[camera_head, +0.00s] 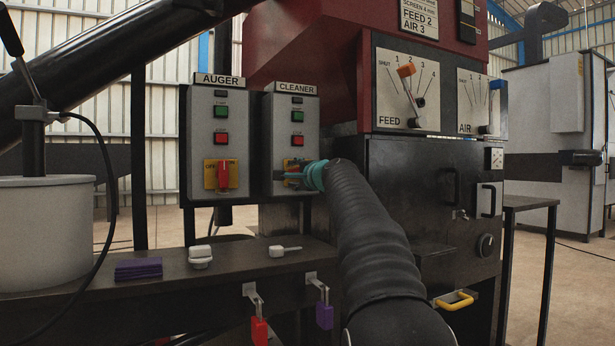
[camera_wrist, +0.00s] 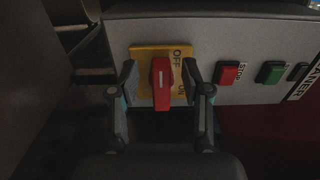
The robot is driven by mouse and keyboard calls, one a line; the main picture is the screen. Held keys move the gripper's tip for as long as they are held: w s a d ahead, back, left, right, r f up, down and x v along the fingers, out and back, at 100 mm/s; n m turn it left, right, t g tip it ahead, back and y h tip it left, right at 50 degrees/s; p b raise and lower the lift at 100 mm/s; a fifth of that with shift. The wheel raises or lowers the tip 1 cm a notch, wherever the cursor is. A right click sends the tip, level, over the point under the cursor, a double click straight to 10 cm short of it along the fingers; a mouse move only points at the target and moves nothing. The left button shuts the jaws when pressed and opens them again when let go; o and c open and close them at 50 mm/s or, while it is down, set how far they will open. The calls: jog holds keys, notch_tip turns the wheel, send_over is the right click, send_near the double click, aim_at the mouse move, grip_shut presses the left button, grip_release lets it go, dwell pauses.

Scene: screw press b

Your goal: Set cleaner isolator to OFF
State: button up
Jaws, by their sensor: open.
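The cleaner box (camera_head: 277,138) has a yellow isolator plate with a red handle. In the wrist view the plate (camera_wrist: 146,54) bears the words OFF at upper right and ON at lower right. The red handle (camera_wrist: 162,88) runs up and down the picture with a white mark on it; I cannot tell which word it points to. My gripper (camera_wrist: 162,78) is open, one finger on each side of the handle, with gaps visible. In the head view my gripper (camera_head: 292,176) covers much of the isolator.
The auger box (camera_head: 205,140) with its own red isolator handle (camera_head: 223,174) stands close on the left. A bench (camera_head: 120,290) below holds purple tags, white pieces, and hanging red and purple padlocks. The dark press cabinet (camera_head: 415,190) is on the right.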

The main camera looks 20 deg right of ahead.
jog(key=s, duration=1)
jog(key=shift+s+d, duration=0.15)
jog(key=shift+s, duration=0.1)
dwell(1.5)
